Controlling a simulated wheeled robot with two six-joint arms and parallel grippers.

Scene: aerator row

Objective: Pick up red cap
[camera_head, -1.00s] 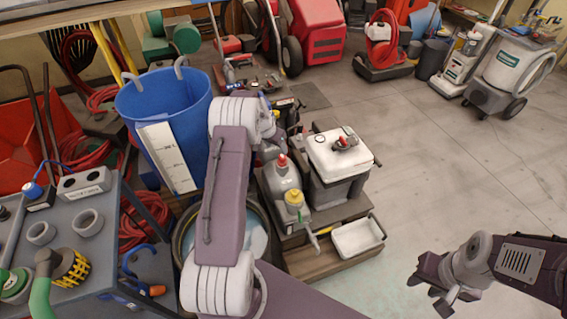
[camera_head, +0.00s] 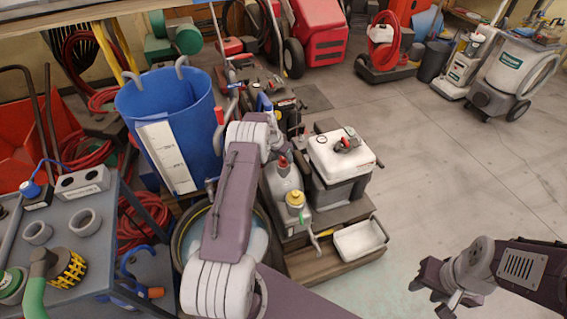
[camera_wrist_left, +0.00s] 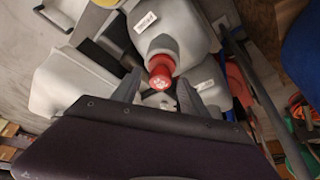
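The red cap (camera_head: 283,161) sits on top of a grey jug (camera_head: 284,184) on the low wooden platform. In the left wrist view the red cap (camera_wrist_left: 161,70) shows near the middle, on the neck of the pale jug (camera_wrist_left: 172,34). My left gripper (camera_wrist_left: 162,80) is open, with one finger on each side of the cap in that view. I cannot tell whether either finger touches it. In the head view my left wrist hides most of that gripper. My right gripper (camera_head: 428,296) is empty and appears open, low at the right above the floor.
A yellow-capped bottle (camera_head: 295,199) stands just in front of the jug. A white-topped tank (camera_head: 340,158) stands to its right, and a white tray (camera_head: 360,239) lies in front. A blue bin (camera_head: 190,120) and a grey cart (camera_head: 70,245) are at left.

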